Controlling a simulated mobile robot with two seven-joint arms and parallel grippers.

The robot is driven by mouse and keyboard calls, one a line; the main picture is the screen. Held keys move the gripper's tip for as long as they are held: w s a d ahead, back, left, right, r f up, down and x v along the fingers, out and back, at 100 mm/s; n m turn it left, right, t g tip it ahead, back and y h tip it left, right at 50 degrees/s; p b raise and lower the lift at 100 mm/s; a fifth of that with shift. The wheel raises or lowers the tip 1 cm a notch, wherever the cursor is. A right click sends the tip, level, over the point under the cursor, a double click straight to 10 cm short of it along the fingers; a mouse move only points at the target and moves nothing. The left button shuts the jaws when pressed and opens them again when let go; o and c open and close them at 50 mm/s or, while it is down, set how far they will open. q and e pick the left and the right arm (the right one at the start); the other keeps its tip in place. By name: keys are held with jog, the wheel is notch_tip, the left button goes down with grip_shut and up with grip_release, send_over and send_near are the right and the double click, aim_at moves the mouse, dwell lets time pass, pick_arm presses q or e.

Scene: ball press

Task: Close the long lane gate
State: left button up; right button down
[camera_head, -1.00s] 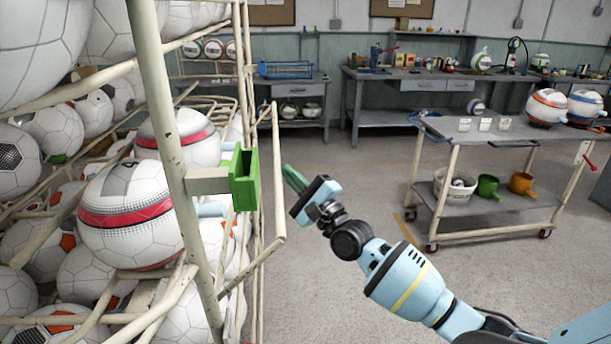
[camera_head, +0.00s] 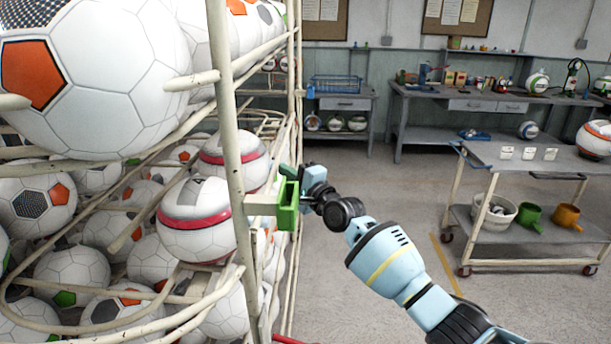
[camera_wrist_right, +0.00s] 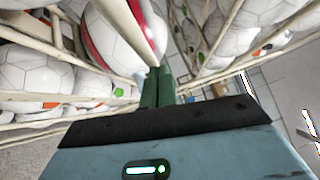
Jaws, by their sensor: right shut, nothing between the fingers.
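The cream tube rack (camera_head: 232,120) stands at the left of the head view, full of balls. A green U-shaped bracket (camera_head: 288,208) sits on a short arm from its near post. Slim cream tubes (camera_head: 298,110) run along the rack's right side; I cannot tell for certain which belong to the long lane gate. My right gripper (camera_head: 286,170) reaches in from the right, just behind the bracket, its tips partly hidden. In the wrist view its green fingers (camera_wrist_right: 157,86) are together and empty, close to a cream tube (camera_wrist_right: 122,32) and a red-banded ball (camera_wrist_right: 108,38). Contact is unclear. My left gripper is out of view.
A grey wheeled cart (camera_head: 540,163) with cards, a bucket and pots stands to the right. Workbenches (camera_head: 470,98) line the back wall. Open floor (camera_head: 400,190) lies between rack and cart. Balls (camera_head: 195,220) fill the rack closely.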

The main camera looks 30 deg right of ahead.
aim_at(276, 169)
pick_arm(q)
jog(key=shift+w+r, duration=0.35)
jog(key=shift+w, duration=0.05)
pick_arm(e)
jog(key=shift+w+a+r, duration=0.15)
jog(key=shift+w+a, duration=0.25)
jog(key=shift+a, duration=0.2)
jog(key=shift+w+a+r, duration=0.1)
jog(key=shift+w+a, duration=0.3)
jog(key=shift+a, duration=0.2)
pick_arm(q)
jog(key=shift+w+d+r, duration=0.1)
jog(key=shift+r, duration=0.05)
pick_arm(e)
jog(key=shift+a+r, duration=0.1)
